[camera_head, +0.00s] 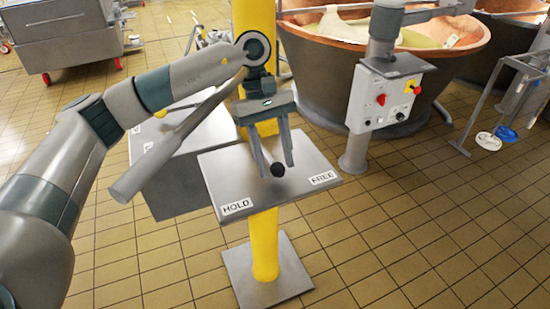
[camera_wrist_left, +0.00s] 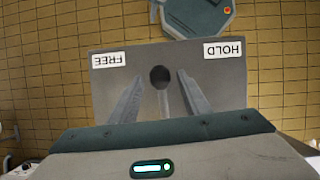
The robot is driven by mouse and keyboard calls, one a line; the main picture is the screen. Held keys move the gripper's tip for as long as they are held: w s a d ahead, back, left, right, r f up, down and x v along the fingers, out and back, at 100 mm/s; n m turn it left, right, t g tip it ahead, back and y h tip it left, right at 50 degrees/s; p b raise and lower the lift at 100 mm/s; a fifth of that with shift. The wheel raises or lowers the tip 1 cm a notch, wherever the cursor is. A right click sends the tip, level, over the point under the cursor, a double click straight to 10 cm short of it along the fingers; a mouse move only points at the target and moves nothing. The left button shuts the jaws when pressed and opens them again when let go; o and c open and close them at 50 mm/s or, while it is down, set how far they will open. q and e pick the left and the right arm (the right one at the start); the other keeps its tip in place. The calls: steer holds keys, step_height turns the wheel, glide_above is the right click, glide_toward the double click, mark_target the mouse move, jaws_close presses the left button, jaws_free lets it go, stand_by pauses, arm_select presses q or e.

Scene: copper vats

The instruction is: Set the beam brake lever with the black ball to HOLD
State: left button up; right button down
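The brake lever shows as a black ball (camera_head: 277,169) on a thin rod above a grey plate (camera_head: 205,163). The plate is marked HOLD (camera_head: 236,206) at its left front corner and FREE (camera_head: 323,177) at its right. The ball stands about midway between the two labels. My left gripper (camera_head: 276,163) points down over the plate with its fingers apart. In the left wrist view the ball (camera_wrist_left: 160,77) and its rod lie between the fingers (camera_wrist_left: 160,96), with a gap on each side. My right gripper is in neither view.
A yellow post (camera_head: 264,245) on a square foot carries the plate. A slanted grey bar with a thick end (camera_head: 150,170) lies to the left, below my forearm. A control box (camera_head: 384,98) and a copper vat (camera_head: 325,70) stand behind right. The tiled floor in front is clear.

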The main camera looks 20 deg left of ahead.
arm_select(q)
steer(key=shift+w+a+r, duration=0.15)
steer(key=shift+r, duration=0.25)
steer(key=b+v, duration=0.2)
steer(key=v, duration=1.4)
steer(key=shift+a+r, duration=0.15)
steer(key=shift+r, duration=0.1)
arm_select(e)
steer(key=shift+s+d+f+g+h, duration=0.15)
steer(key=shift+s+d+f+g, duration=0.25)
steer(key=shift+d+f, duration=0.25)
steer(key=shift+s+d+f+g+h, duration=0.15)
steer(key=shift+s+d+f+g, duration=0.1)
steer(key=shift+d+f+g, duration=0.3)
